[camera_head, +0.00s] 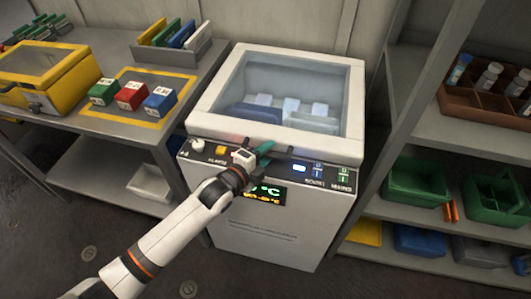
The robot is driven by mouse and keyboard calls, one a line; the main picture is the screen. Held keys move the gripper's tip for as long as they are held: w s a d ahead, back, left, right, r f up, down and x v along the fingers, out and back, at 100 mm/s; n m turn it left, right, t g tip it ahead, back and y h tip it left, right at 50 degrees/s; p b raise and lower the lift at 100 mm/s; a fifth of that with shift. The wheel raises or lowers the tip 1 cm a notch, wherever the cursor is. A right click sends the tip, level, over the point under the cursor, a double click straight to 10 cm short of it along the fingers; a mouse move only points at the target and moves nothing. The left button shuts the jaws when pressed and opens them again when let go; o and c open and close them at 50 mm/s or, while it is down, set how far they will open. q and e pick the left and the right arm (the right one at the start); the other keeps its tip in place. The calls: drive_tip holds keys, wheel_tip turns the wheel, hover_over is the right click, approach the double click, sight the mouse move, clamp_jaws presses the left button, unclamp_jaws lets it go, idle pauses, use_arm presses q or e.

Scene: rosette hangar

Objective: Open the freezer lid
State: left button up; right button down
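The chest freezer (265,225) stands in the middle, white, with a control panel and a lit temperature display (265,194) on its front. Its lid (345,140), a white frame around a clear pane, is down. Pale blocks and blue bins show through the pane. My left gripper (268,152) is at the middle of the lid's front edge, just above the control panel. A dark handle-like bar (264,143) is beside its fingers. The fingers are small and overlap the bar, so I cannot tell whether they grip it. My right gripper is not in view.
On the left, a grey bench (100,60) holds a yellow case (40,75) and green, red and blue boxes on a yellow-edged mat (120,118). On the right, shelving (415,115) with a brown divided tray (480,100) and green bins stands close to the freezer.

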use_arm(q)
clamp_jaws()
drive_tip(key=shift+r, duration=0.15)
